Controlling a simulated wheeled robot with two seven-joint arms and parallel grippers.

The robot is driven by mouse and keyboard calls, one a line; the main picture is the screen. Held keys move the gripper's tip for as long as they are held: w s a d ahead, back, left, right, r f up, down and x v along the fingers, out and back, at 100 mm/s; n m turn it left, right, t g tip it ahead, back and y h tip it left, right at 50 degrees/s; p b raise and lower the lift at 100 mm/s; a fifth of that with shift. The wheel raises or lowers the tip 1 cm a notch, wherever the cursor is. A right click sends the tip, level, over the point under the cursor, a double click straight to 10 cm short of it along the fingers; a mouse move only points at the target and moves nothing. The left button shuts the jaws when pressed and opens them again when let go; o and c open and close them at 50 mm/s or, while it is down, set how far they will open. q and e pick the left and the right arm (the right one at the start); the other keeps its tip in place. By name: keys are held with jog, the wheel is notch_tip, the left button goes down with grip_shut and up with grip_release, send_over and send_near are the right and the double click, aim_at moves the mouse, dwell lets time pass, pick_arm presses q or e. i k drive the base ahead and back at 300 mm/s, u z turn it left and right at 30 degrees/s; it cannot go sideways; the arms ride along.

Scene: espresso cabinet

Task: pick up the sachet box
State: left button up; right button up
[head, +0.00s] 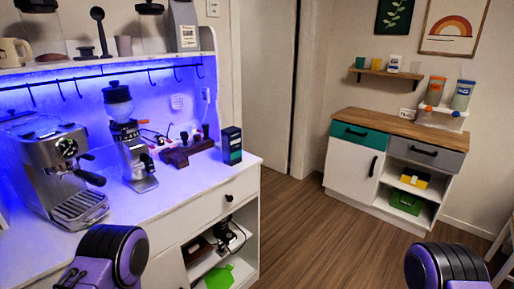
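A small upright dark box with a teal lower part (232,146) stands on the white counter (190,198) near its right end; it looks like the sachet box, though its label is too small to read. Nothing touches it from above or in front. Purple and black parts of my two arms show at the bottom left and bottom right of the head view, well short of the box. Neither gripper is in the picture, so I cannot see their fingers.
An espresso machine (57,172) and a coffee grinder (129,140) stand left of the box. A dark wooden stand (187,152) is close on its left. A shelf (110,65) with hooks hangs above. A second cabinet (395,165) stands across open floor (305,235).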

aim_at(231, 137)
jog(key=z, duration=0.35)
jog(key=i, duration=0.9)
jog(key=u, duration=0.55)
jog(key=i, duration=0.65)
jog(key=u, duration=0.5)
